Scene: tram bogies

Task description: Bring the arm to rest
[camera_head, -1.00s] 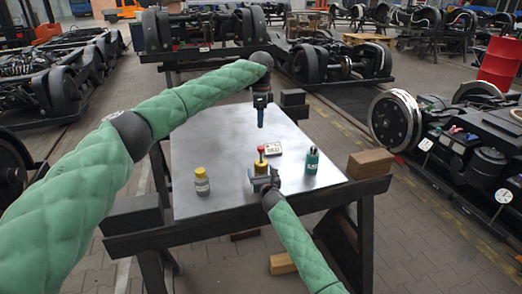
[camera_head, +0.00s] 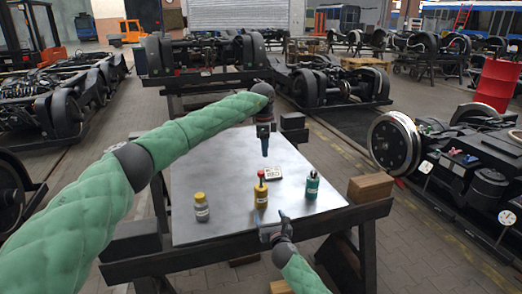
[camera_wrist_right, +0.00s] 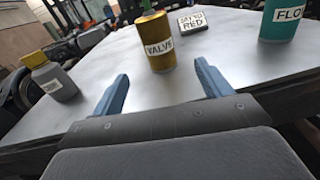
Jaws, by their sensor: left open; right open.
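My left gripper (camera_head: 264,146) hangs above the far part of the metal table (camera_head: 220,160), pointing down, with nothing seen in it. My right gripper (camera_head: 270,226) is at the table's near edge. In the right wrist view its two blue fingers (camera_wrist_right: 163,88) are spread wide with nothing between them. A yellow can labelled VALVE (camera_head: 261,195) with a red top stands beyond the right gripper, apart from it; it also shows in the right wrist view (camera_wrist_right: 155,42).
A grey bottle with a yellow cap (camera_head: 201,208) stands left, a green container (camera_head: 312,186) right. A wooden block (camera_head: 370,187) is at the right edge. Bogies stand around.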

